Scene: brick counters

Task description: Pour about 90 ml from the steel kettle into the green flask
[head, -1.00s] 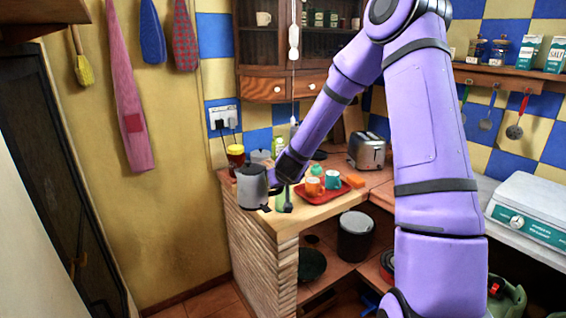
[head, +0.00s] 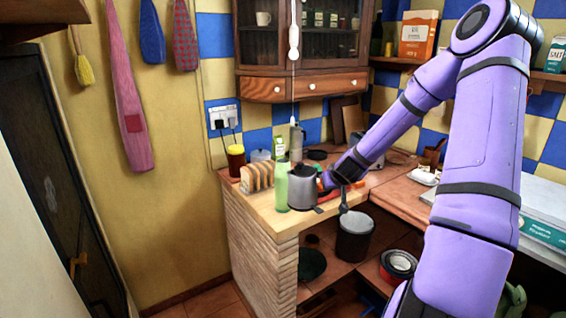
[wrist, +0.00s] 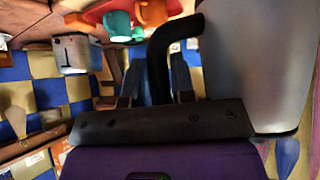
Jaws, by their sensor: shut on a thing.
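The steel kettle (head: 302,188) is grey with a dark lid and looks upright in the head view. It is just right of the green flask (head: 281,188), a tall pale-green bottle near the counter's front edge, and overlaps it closely in the picture. I cannot tell if they touch, or if the kettle is clear of the counter. My gripper (head: 335,182) is on the kettle's right side. In the wrist view, my gripper (wrist: 154,82) is shut on the black handle (wrist: 160,55), and the kettle's steel body (wrist: 262,60) fills the right. The flask is not visible there.
A toast rack (head: 257,177) and a red jar (head: 236,162) stand left of and behind the flask. The red tray (head: 326,197) is mostly hidden behind the kettle; an orange cup (wrist: 153,12) and a teal cup (wrist: 118,25) on it show in the wrist view.

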